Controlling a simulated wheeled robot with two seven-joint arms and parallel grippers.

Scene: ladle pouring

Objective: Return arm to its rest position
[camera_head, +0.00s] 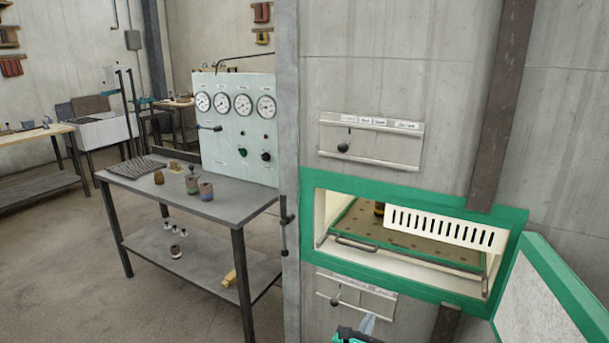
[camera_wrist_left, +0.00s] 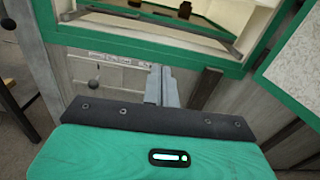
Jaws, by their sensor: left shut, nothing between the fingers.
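My left gripper (camera_head: 368,326) shows at the bottom edge of the head view, with only its grey fingertips and a bit of its green body in frame. In the left wrist view the same gripper (camera_wrist_left: 160,84) points away from the camera, its two grey fingers together with nothing between them. It is below the green-framed opening of a wall compartment (camera_head: 408,288) and in front of the lower label panel (camera_head: 356,298). The gripper touches nothing that I can make out. My right gripper is not in either view.
The compartment's green-edged door (camera_head: 550,285) stands open at the right. Inside are a perforated tray (camera_head: 400,240) with a handle and a white slotted guard (camera_head: 440,228). A grey metal table (camera_head: 225,205) with small jars and a gauge panel (camera_head: 235,130) stands left of the wall post.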

